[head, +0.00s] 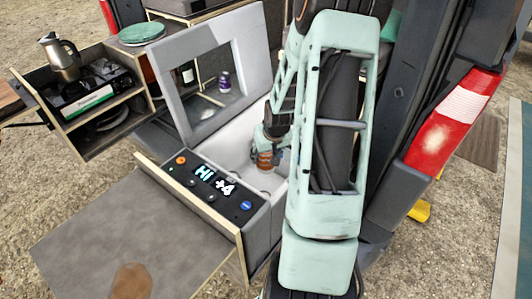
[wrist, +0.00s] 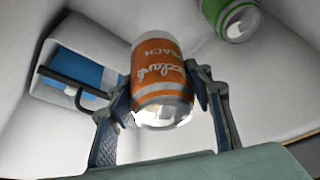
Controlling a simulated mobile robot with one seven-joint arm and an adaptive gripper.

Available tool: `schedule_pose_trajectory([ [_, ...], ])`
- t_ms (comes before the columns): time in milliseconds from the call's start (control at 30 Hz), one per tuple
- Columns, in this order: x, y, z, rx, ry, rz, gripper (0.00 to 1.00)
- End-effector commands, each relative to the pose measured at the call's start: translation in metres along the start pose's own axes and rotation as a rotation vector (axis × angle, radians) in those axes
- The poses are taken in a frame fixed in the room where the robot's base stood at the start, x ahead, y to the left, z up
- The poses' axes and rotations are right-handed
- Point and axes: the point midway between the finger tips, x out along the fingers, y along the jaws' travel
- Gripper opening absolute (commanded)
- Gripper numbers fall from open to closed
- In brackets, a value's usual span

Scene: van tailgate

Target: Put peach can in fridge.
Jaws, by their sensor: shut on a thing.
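The peach can (wrist: 160,65) is orange with silver ends and carries the word PEACH in the wrist view. It sits between the two fingers of my gripper (wrist: 160,90), which is shut on it. In the head view the orange can (head: 265,160) hangs under my gripper (head: 275,135), within the open fridge (head: 237,148) with white inner walls. The fridge lid (head: 172,88) stands raised. My arm hides the fridge's right part. I cannot tell whether the can touches the floor of the fridge.
In the wrist view a green can (wrist: 228,15) stands at the upper right, and a blue and white object with a black bar (wrist: 80,70) at the left. A kettle (head: 60,57) and stove (head: 97,85) are at the far left.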

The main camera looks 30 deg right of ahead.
Motion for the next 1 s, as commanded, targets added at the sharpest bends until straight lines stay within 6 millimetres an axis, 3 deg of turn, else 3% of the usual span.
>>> schedule_pose_trajectory([
  [33, 0.010, 0.000, 0.004, 0.000, 0.001, 0.000, 0.11],
  [600, 0.071, 0.000, 0.029, -0.001, 0.002, 0.001, 0.11],
  [1000, 0.088, 0.000, 0.035, -0.001, 0.002, 0.001, 0.11],
])
